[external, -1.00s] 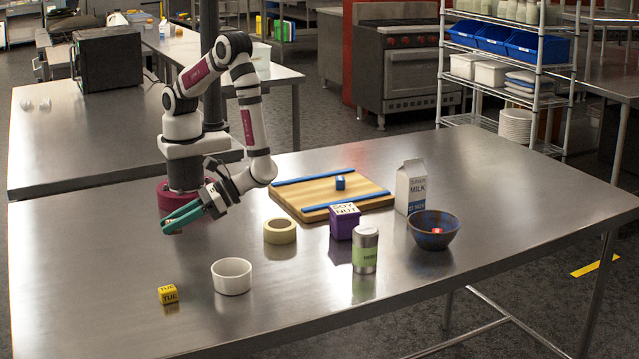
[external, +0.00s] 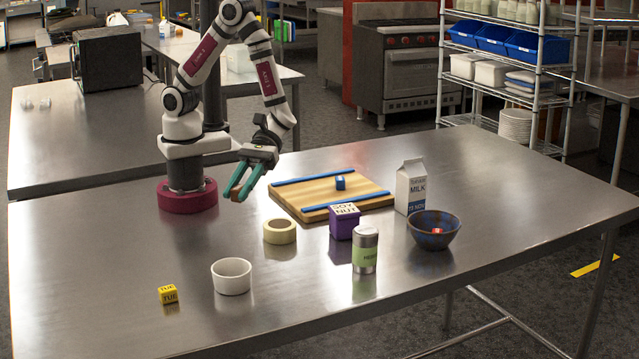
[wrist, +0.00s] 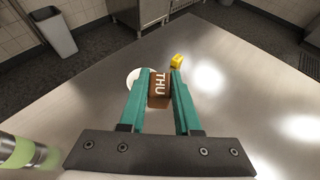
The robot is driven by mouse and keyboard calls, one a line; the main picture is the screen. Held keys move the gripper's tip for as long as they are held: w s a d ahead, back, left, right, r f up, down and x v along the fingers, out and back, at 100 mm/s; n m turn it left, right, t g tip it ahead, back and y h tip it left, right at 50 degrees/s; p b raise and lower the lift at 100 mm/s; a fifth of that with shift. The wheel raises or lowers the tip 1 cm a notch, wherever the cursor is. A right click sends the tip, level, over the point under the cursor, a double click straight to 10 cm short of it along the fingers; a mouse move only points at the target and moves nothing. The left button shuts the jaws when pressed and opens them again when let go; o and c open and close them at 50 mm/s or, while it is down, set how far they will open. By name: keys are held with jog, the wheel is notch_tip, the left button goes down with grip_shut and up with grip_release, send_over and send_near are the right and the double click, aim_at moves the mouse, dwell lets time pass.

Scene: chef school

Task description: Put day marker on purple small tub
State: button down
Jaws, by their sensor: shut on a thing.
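The purple small tub (external: 344,222), labelled SOY NUT, stands upright on the steel table in front of the cutting board in the external view. My gripper (external: 238,190) is above the table, to the left of the tub and apart from it, with its green fingers pointing down. It is shut on a brown cube marked THU (wrist: 158,88), a day marker, seen between the fingertips in the wrist view. A yellow TUE cube (external: 168,294) lies at the table's front left and also shows in the wrist view (wrist: 178,60).
A tape roll (external: 280,231) lies left of the tub. A green-labelled shaker (external: 365,250) stands in front of it. A milk carton (external: 411,187) and dark bowl (external: 434,229) are right. The cutting board (external: 290,196) bears a blue cube (external: 340,183). A white bowl (external: 232,277) stands in front.

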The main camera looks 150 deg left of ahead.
jog(key=a+r+n+t+y, duration=0.35)
jog(key=a+n+y, duration=0.2)
jog(key=a, duration=1.05)
send_over(344, 209)
jog(key=shift+t, duration=0.25)
notch_tip(344, 209, down, 7)
jog(key=shift+r, duration=0.1)
notch_tip(344, 209, down, 4)
jog(key=shift+a+f, duration=0.1)
jog(key=shift+f, duration=0.05)
jog(key=shift+f, duration=0.1)
jog(key=c, duration=0.6)
grip_release()
